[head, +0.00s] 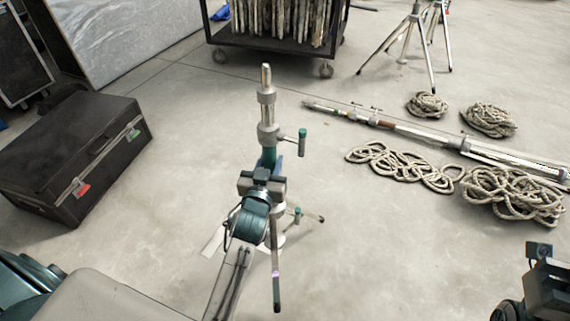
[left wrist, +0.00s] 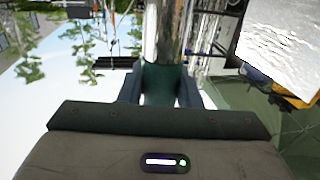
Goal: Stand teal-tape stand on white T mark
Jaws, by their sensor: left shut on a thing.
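The teal-tape stand (head: 266,110) is a metal stand with a teal band around its column, and it looks upright in the head view. My left gripper (head: 270,168) is shut on the column at the teal band. The left wrist view shows the bright tube (left wrist: 165,35) and the teal band (left wrist: 163,78) between the fingers. The stand's lower legs (head: 276,292) show past my arm; I cannot tell whether they touch the floor. A white mark (head: 213,243) shows on the floor beside my forearm, mostly hidden. My right gripper (head: 545,280) is partly in view at the lower right, apart from the stand.
A black case (head: 75,155) stands at left. A black wheeled cart (head: 275,52) is at the back. Rope coils (head: 510,195), a long metal pole (head: 430,134) lying down, and a tripod (head: 412,40) are at right. The floor between the case and ropes is mostly clear.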

